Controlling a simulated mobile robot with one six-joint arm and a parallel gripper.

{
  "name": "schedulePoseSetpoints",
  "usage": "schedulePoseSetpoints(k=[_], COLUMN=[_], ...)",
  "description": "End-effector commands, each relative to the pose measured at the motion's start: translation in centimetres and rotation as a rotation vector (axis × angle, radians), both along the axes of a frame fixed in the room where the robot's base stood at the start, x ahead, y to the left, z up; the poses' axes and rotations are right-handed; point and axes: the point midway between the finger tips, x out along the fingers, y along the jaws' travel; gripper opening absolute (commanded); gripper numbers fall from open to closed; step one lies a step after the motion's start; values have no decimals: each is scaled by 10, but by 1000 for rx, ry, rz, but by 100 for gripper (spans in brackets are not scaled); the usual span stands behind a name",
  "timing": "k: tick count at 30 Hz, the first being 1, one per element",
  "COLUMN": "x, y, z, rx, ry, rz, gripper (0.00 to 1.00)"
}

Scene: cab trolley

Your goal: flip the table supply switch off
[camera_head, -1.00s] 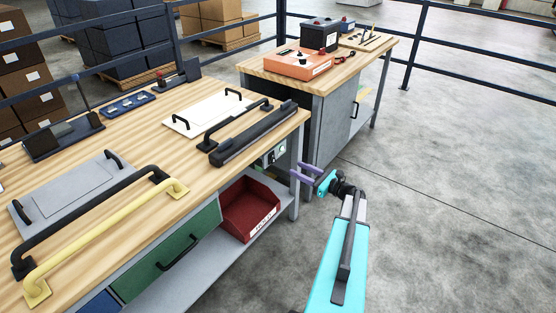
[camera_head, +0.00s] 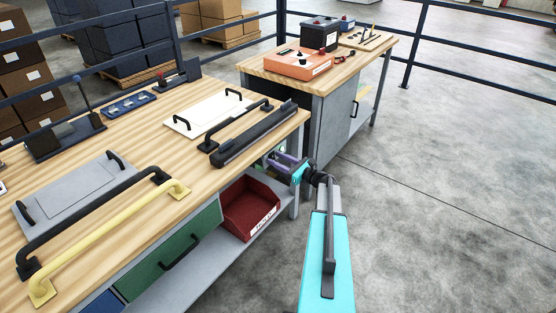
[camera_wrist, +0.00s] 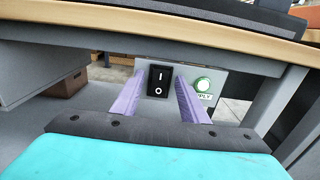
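The supply switch (camera_wrist: 160,80) is a black rocker marked I and O on a grey plate (camera_wrist: 222,72) under the table's edge. A green round lamp (camera_wrist: 203,84) sits to its right, above a partly hidden label ending in "PLY". My gripper (camera_wrist: 160,98) is open in the wrist view, its two purple fingers apart on either side of the switch in the picture. I cannot tell if they touch it. In the head view my gripper (camera_head: 287,163) is beneath the table's right end, and the switch is hidden there.
The wooden tabletop (camera_wrist: 190,35) overhangs just above the switch. In the head view a red bin (camera_head: 250,207) sits on the shelf left of my gripper. A table leg (camera_head: 304,150) stands close by. The floor to the right (camera_head: 440,190) is clear.

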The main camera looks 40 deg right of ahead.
Motion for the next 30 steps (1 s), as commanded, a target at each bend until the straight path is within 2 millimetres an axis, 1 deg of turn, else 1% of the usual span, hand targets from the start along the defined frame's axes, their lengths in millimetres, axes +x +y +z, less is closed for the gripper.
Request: schedulePoseSetpoints(k=[8, 11, 15, 23, 30], x=[1, 1, 0, 0, 0], y=[0, 0, 0, 0, 0], z=[0, 0, 0, -3, -7], rx=[0, 0, 0, 3, 14], ry=[0, 0, 0, -14, -69], rz=[-1, -1, -1, -1, 1], gripper=[40, 25, 1, 0, 0])
